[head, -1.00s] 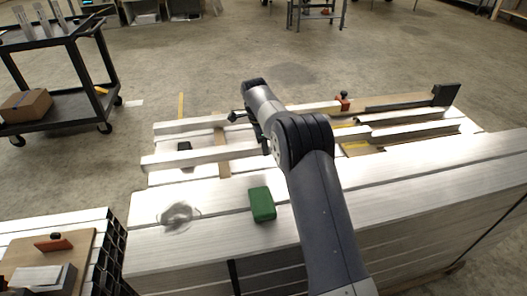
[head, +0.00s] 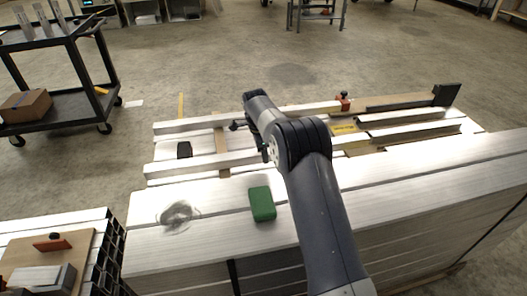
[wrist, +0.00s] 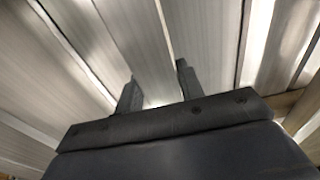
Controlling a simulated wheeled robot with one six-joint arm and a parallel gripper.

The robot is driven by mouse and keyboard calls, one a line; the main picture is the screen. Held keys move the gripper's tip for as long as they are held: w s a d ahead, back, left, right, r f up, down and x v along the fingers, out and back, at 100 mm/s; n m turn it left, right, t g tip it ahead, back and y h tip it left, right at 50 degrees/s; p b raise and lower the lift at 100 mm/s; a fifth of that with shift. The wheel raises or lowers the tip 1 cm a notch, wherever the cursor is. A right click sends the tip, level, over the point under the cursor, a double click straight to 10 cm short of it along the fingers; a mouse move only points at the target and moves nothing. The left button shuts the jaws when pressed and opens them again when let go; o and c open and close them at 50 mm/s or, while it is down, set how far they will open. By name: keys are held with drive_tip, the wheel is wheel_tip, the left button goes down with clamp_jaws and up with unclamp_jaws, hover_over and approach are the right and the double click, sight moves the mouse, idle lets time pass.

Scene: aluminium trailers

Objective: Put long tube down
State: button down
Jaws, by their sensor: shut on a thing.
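A long pale aluminium tube (head: 195,163) lies crosswise in the head view, its left end near the left edge of the stacked planks. My gripper (head: 265,150) is shut on it, partly hidden behind my own wrist and arm. In the wrist view, my gripper's two dark fingers (wrist: 157,78) stand on either side of a pale metal strip, the tube (wrist: 148,45). The tube is low over the stack, roughly parallel to a second long tube (head: 190,126) behind it. I cannot tell whether it touches what is below.
A wooden strip (head: 221,134) and a black block (head: 184,149) lie between the tubes. A red clamp (head: 343,102) and black bracket (head: 446,94) are at the back right. A green block (head: 262,203) and a shiny round thing (head: 178,214) sit in front. A cart (head: 70,115) stands left.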

drive_tip(key=c, duration=0.9)
unclamp_jaws()
drive_tip(key=r, duration=0.4)
drive_tip(key=a+r+p, duration=0.1)
drive_tip(key=r, duration=0.3)
drive_tip(key=r+p, duration=0.1)
drive_tip(key=r, duration=0.4)
drive_tip(key=shift+s+a+r, duration=0.1)
drive_tip(key=shift+s+a, duration=0.05)
drive_tip(key=shift+a, duration=0.05)
drive_tip(key=f, duration=0.4)
drive_tip(key=d+f+b, duration=0.1)
drive_tip(key=f, duration=0.3)
drive_tip(key=f+b, duration=0.1)
drive_tip(key=f, duration=0.4)
drive_tip(key=shift+d, duration=0.2)
drive_tip(key=shift+r, duration=0.1)
drive_tip(key=shift+r, duration=0.1)
